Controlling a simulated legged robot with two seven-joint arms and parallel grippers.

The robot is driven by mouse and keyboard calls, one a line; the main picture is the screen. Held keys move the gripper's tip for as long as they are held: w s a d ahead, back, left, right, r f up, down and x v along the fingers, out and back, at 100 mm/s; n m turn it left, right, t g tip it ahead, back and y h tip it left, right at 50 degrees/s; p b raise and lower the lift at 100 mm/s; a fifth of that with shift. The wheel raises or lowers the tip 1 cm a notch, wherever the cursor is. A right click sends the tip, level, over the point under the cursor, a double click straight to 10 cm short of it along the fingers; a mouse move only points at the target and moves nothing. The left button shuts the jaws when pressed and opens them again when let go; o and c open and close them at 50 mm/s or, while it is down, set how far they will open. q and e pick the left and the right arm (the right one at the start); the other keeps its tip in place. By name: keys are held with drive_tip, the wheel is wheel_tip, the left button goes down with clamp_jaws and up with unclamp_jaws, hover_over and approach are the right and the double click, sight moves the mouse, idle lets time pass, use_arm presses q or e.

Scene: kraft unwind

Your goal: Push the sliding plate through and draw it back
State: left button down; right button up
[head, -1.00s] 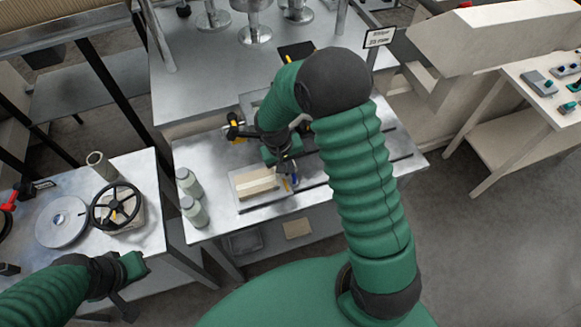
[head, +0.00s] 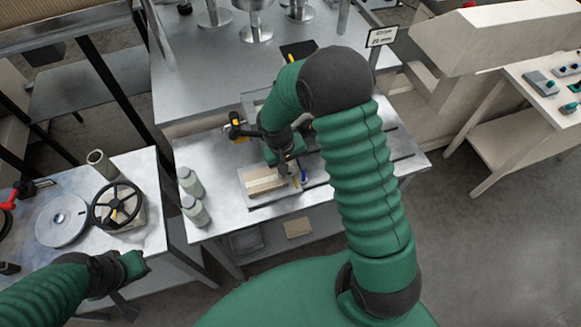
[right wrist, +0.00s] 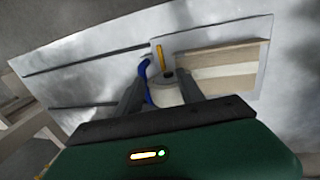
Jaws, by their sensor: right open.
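The sliding plate (head: 245,180) looks like a flat grey plate on the metal bench and carries a beige layered block (head: 265,181). In the right wrist view the block (right wrist: 225,68) lies right of the fingers. My right gripper (head: 291,168) is low at the plate's right end. In its wrist view the open fingers (right wrist: 163,88) stand either side of a small round grey part (right wrist: 180,84); contact cannot be told. A yellow pin (right wrist: 160,54) and a blue curved piece (right wrist: 145,72) are close by. My left gripper (head: 125,295) hangs at lower left, away from the plate; its jaws are unclear.
Two grey-green bottles (head: 191,197) stand left of the plate. A black handwheel (head: 118,205) and a flat round reel (head: 61,227) are on the left table. A yellow-and-black fitting (head: 237,127) stands behind the plate. Grooves run along the bench to the right.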

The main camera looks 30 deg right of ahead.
use_arm(q)
drive_tip(key=shift+d, duration=0.1)
use_arm(e)
drive_tip(key=shift+s+f, duration=0.1)
drive_tip(key=shift+f, duration=0.15)
